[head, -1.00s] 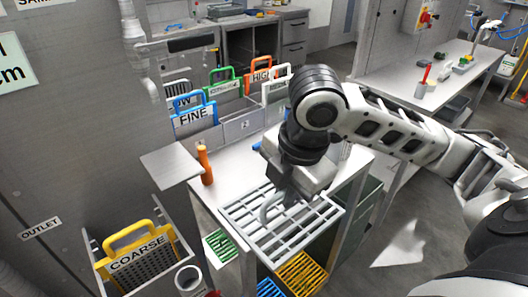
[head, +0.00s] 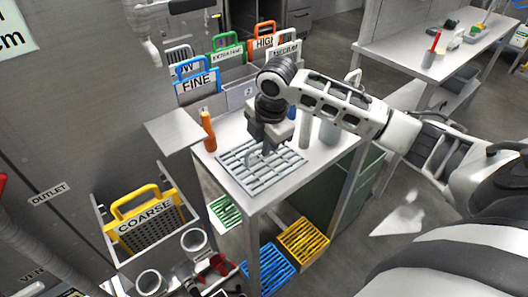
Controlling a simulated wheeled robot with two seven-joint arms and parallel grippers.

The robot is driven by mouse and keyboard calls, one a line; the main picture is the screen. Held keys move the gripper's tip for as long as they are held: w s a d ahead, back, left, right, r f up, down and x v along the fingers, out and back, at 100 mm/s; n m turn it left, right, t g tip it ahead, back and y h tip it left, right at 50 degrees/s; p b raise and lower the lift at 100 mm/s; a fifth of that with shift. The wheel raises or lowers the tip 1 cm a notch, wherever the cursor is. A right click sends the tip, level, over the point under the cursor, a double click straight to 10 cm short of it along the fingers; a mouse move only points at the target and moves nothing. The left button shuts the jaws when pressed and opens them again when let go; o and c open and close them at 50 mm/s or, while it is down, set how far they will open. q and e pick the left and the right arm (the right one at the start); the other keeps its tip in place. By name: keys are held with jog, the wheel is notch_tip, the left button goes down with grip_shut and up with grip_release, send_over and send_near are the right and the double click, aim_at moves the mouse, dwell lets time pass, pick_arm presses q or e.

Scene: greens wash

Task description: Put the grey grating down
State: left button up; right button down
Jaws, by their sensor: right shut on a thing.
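The grey grating (head: 240,178) is a flat barred panel with a raised loop handle on top. It is level, over the front part of the grey worktop (head: 322,153). It looks to lie on the worktop or very close above it; I cannot tell whether it touches all round. My right gripper (head: 264,150) points down from above and is shut on the grating's handle, hiding part of it. My left gripper is not in view.
An orange bottle (head: 208,133) stands left of the grating, and pale cylinders (head: 306,130) stand to the right. A rack with labelled panels, including blue FINE (head: 197,84), is behind. Yellow (head: 303,241), blue (head: 268,269) and green (head: 225,211) gratings are below. The yellow COARSE panel (head: 146,224) is at left.

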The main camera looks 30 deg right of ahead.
aim_at(271, 162)
notch_tip(271, 162, down, 2)
jog(key=shift+f, duration=0.5)
jog(key=c, duration=1.5)
grip_release()
jog(key=shift+f, duration=0.15)
notch_tip(271, 162, up, 12)
jog(key=s, duration=0.2)
jog(key=shift+s, duration=0.15)
jog(key=shift+s+d, duration=0.1)
